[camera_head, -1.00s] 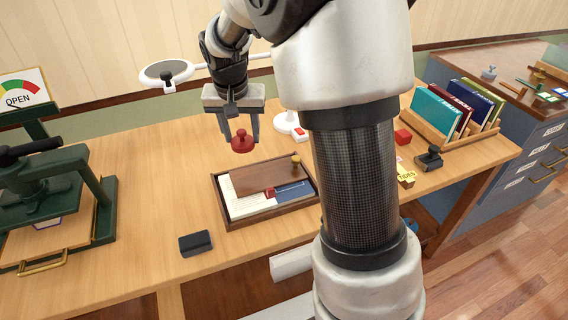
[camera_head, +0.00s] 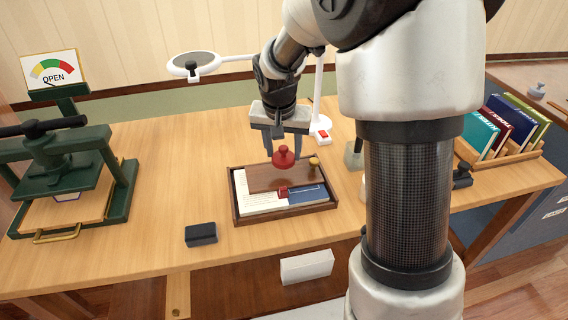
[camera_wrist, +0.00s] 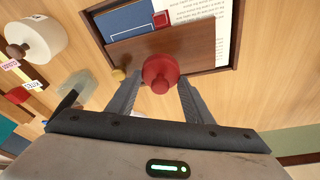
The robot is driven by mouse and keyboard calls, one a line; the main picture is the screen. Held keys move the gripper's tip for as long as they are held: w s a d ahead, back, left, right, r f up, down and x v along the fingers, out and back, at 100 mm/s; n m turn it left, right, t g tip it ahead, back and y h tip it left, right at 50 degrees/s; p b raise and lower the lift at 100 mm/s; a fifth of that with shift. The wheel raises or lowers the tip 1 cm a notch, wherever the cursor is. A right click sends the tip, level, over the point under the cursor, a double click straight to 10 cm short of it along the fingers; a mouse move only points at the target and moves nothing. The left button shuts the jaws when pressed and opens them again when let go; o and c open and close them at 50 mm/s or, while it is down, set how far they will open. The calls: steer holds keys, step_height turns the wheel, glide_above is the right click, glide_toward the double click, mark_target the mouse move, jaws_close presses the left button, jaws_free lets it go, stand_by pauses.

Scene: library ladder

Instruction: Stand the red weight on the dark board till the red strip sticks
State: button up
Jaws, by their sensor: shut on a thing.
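The red weight (camera_head: 284,157), a disc with a knob on top, is held between the fingers of my gripper (camera_head: 284,150). It hangs over the dark board (camera_head: 262,178); a small gap seems to show below it. In the wrist view the red weight (camera_wrist: 160,73) sits between both fingertips, with the dark board (camera_wrist: 195,45) behind it. The board has a brass knob (camera_head: 314,162) and lies in a wooden tray over a white page and a blue cover. The red strip (camera_head: 283,191) shows at the board's front edge, between page and cover.
The tray's rim (camera_head: 236,220) surrounds the board. A dark block (camera_head: 201,234) lies front left of it. A green press (camera_head: 70,180) stands left, under an OPEN dial. A white lamp (camera_head: 320,125) stands behind. Books (camera_head: 490,130) stand right.

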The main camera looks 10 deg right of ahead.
mark_target(283, 157)
step_height(283, 157, down, 4)
steer(key=shift+f+b, duration=0.1)
steer(key=shift+b, duration=0.35)
steer(key=shift+f, duration=0.1)
steer(key=o, duration=1.4)
steer(key=shift+c, duration=0.2)
